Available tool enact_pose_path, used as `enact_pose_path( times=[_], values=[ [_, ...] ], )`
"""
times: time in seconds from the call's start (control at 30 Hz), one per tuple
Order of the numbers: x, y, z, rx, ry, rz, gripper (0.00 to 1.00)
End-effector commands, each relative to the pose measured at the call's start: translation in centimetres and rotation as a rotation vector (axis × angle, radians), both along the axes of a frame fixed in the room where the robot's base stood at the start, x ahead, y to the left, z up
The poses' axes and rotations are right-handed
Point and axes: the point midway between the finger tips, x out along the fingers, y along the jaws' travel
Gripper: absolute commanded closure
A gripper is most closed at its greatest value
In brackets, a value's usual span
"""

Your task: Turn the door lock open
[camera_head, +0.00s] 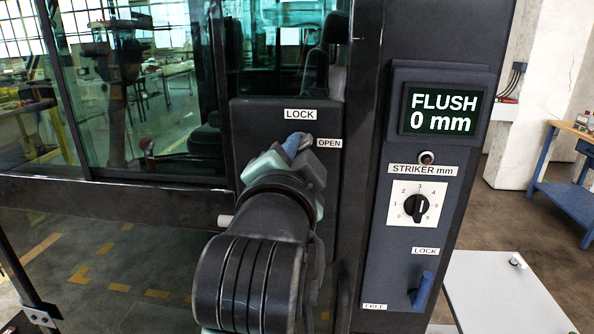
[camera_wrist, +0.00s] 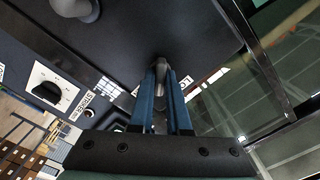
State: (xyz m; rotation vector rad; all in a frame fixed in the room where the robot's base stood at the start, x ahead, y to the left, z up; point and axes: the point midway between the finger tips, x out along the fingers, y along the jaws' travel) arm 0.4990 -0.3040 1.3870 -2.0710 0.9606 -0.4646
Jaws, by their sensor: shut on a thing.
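The door lock's plate (camera_head: 245,125) is a dark panel on the cab door, with a LOCK label (camera_head: 300,114) above and an OPEN label (camera_head: 329,143) to the right. My gripper (camera_head: 297,146) is at this plate, just below LOCK and left of OPEN. In the wrist view, the two blue fingers of my gripper (camera_wrist: 163,85) are closed around a small grey lock handle (camera_wrist: 160,66). In the head view my gripper and wrist hide most of the handle, so its exact angle is unclear.
Right of the door, a dark post carries a display (camera_head: 441,108) reading FLUSH 0 mm, a STRIKER mm dial (camera_head: 415,206) and a blue lever (camera_head: 423,289) between LOCK and FREE labels. Door glass (camera_head: 150,90) lies to the left. A pale surface (camera_head: 505,290) is at lower right.

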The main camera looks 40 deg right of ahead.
Motion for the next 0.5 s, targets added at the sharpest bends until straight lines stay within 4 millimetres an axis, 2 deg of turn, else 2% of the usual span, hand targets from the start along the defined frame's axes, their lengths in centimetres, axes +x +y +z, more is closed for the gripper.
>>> enact_pose_path(
  times=[0.5],
  values=[
    [0.03, 0.03, -0.33, 0.299, -0.354, 0.001, 1.00]
  ],
)
